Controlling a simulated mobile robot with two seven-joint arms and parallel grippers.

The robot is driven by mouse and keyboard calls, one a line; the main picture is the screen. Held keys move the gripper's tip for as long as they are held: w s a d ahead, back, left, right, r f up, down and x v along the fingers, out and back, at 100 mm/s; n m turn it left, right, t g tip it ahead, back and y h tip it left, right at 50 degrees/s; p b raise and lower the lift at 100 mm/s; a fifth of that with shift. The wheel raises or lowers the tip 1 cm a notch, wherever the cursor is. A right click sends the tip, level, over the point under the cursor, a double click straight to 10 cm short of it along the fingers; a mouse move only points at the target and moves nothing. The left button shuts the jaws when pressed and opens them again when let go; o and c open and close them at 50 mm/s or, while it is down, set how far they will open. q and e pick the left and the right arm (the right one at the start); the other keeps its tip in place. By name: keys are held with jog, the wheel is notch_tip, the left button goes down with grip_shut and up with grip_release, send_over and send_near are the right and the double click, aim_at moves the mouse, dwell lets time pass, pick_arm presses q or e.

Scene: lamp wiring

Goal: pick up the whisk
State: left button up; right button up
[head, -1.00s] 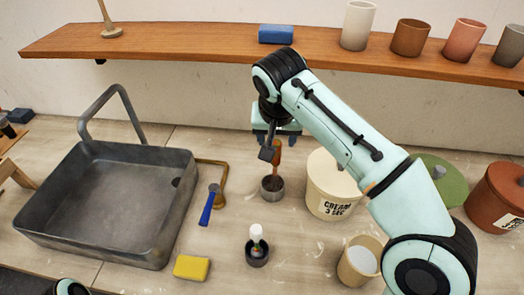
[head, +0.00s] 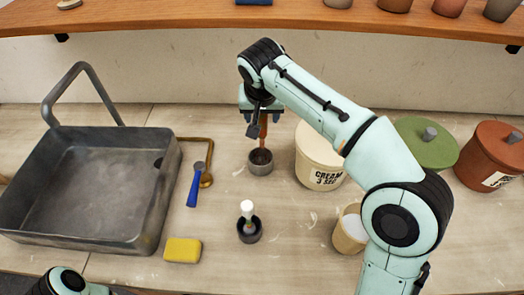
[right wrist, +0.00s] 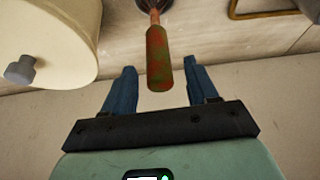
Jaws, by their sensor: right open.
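My right gripper (head: 262,116) is above the cup at the top of the handle. In the right wrist view the whisk's handle (right wrist: 158,62) lies between the two blue fingers of my open right gripper (right wrist: 161,80), with a gap on both sides. My left gripper is out of view; only a bit of my left arm shows at the lower left.
A cream canister (head: 318,165) stands close right of the cup. A dark cup with a white-topped item (head: 248,228), a yellow sponge (head: 182,250), a blue-handled tool (head: 194,188) and a grey basin (head: 85,195) are nearby. A wooden shelf (head: 180,20) runs behind.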

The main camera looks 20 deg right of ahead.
aim_at(262, 141)
jog(key=shift+x, duration=1.45)
grip_shut()
jog(key=shift+r, duration=0.1)
